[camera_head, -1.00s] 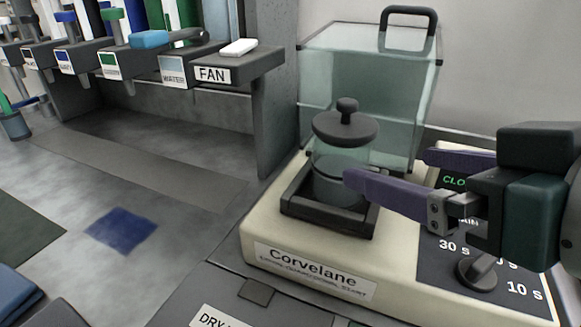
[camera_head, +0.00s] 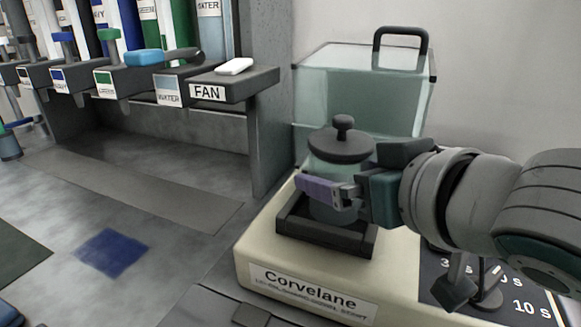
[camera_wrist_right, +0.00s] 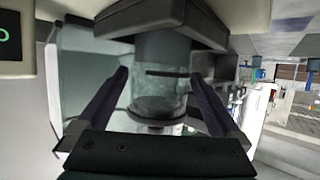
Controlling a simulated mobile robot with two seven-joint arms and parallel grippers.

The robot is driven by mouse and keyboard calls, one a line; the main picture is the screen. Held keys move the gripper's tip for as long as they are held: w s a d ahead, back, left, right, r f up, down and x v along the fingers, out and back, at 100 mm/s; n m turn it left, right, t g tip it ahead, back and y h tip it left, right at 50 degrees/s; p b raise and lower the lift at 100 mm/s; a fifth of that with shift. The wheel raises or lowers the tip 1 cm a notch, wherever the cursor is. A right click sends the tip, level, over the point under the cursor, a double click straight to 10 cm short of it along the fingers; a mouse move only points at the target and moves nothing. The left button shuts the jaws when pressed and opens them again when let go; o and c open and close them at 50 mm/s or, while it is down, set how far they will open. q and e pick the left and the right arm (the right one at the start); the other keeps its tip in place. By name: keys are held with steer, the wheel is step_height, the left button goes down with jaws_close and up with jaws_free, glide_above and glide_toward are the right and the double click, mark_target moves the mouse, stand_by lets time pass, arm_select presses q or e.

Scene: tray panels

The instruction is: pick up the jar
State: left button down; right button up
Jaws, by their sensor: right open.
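The jar (camera_head: 324,172) is clear glass with a dark knobbed lid (camera_head: 341,146). It stands upright in a dark square holder (camera_head: 312,240) on the cream Corvelane machine. My right gripper (camera_head: 322,184) is open at the jar's side below the lid, with one purple finger across its near side. The other finger is hidden in the head view. In the right wrist view the jar (camera_wrist_right: 160,84) shows between the two open fingers, with a gap beside each. My left gripper is not in view.
A clear tank (camera_head: 405,95) with a dark handle stands behind the jar. The machine (camera_head: 255,245) has a dial (camera_head: 487,293) under my right arm. A FAN lever shelf (camera_head: 235,85) and other levers are at the left. The grey counter with a blue patch (camera_head: 112,252) is open.

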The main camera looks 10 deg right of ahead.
steer(key=c, duration=1.5)
steer(key=shift+r, duration=0.1)
jaws_close()
steer(key=shift+r, duration=0.1)
